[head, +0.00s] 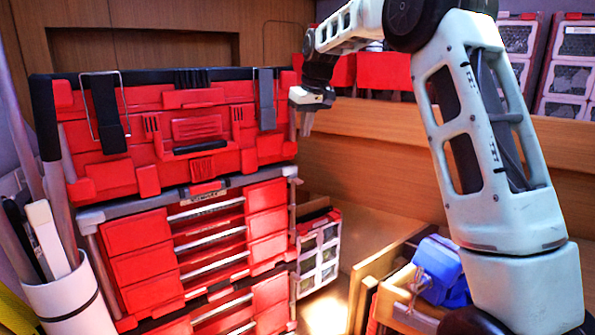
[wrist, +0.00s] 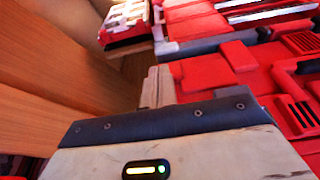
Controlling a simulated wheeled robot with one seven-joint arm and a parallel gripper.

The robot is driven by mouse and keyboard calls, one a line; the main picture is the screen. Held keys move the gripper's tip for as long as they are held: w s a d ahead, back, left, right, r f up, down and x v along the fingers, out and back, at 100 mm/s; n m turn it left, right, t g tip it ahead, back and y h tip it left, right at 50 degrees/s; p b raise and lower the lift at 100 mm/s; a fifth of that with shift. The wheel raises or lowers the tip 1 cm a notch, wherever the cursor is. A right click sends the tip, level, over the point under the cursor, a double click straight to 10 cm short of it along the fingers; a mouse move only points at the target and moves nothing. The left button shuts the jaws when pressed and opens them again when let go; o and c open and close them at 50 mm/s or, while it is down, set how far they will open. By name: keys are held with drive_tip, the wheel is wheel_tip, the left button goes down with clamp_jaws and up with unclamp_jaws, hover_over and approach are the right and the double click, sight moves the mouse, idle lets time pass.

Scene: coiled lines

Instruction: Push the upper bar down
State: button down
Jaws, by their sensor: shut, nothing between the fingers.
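A red tool chest (head: 195,125) stands at the left with a stack of drawers under its upper case. Silver bars cross the drawer fronts, and the uppermost bar (head: 206,208) lies just below the grey band. A thin wire loop (head: 120,88) stands at the case's upper left; I cannot tell for certain which part is the task's upper bar. My gripper (head: 307,124) is shut and empty beside the case's right end, above the drawer bars. In the wrist view its fingers (wrist: 157,85) are together, with red case parts (wrist: 225,80) to their right.
A white bin of rods (head: 68,305) stands at the lower left. A compartment rack (head: 318,255) stands right of the chest. A wooden box with a blue item (head: 438,268) is at the lower right. A wooden ledge (head: 400,130) runs behind my arm.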

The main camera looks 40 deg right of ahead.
drive_tip(key=p, duration=0.5)
hover_over(299, 181)
wheel_tip(299, 181, down, 12)
drive_tip(key=shift+a+r, duration=0.1)
drive_tip(key=shift+f, duration=0.85)
drive_tip(key=shift+f, duration=0.1)
wheel_tip(299, 181, down, 3)
drive_tip(key=shift+r+b, duration=0.1)
drive_tip(key=shift+b, duration=1.1)
drive_tip(key=shift+r, duration=0.1)
drive_tip(key=shift+s, duration=0.1)
